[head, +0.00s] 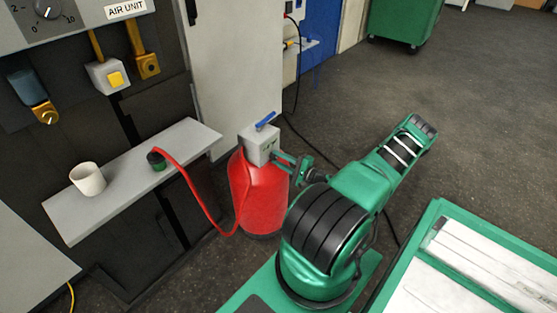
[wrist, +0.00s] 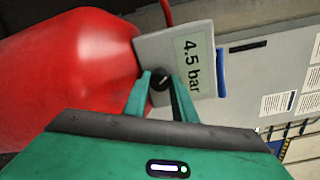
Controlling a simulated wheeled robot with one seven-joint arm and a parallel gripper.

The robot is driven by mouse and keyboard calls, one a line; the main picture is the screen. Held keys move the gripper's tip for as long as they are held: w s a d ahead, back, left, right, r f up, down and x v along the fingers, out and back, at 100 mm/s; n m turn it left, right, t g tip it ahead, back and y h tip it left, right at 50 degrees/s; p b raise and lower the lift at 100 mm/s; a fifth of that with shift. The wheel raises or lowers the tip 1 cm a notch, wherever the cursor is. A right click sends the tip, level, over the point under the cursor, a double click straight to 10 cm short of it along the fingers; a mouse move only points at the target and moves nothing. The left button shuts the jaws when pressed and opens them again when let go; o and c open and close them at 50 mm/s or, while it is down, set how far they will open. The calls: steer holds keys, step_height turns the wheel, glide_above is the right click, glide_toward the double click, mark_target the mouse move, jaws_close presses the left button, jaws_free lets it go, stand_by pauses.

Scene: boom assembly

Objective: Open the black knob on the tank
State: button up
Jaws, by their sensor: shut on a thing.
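The red tank (head: 259,195) stands upright on the floor, with a grey box (head: 259,145) on its top. In the wrist view the tank (wrist: 70,70) lies sideways in the picture, and the box (wrist: 200,37) has a label reading 4.5 bar. The black knob (wrist: 161,79) is on the face of the box, with a light mark on it. My gripper (wrist: 160,84) has its two green fingers on either side of the knob and is shut on it. In the head view my gripper (head: 280,158) reaches the right side of the box; the knob is hidden there.
A blue lever (head: 266,121) sits on top of the box. A red hose (head: 190,185) runs from the tank to a shelf (head: 120,184) with a white cup (head: 88,179). A green-framed table (head: 425,235) stands at the right. Open floor lies behind my arm.

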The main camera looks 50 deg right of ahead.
steer(key=m, duration=0.3)
steer(key=shift+s+d+f+m, duration=0.15)
steer(key=shift+d+m, duration=0.1)
steer(key=shift+m, duration=0.15)
steer(key=m, duration=0.3)
steer(key=shift+m, duration=0.3)
steer(key=m, duration=0.3)
steer(key=shift+m, duration=1.9)
steer(key=o, duration=1)
steer(key=shift+a, duration=0.1)
steer(key=shift+o, duration=0.2)
steer(key=s+d, duration=0.1)
steer(key=s, duration=0.9)
steer(key=shift+s, duration=0.2)
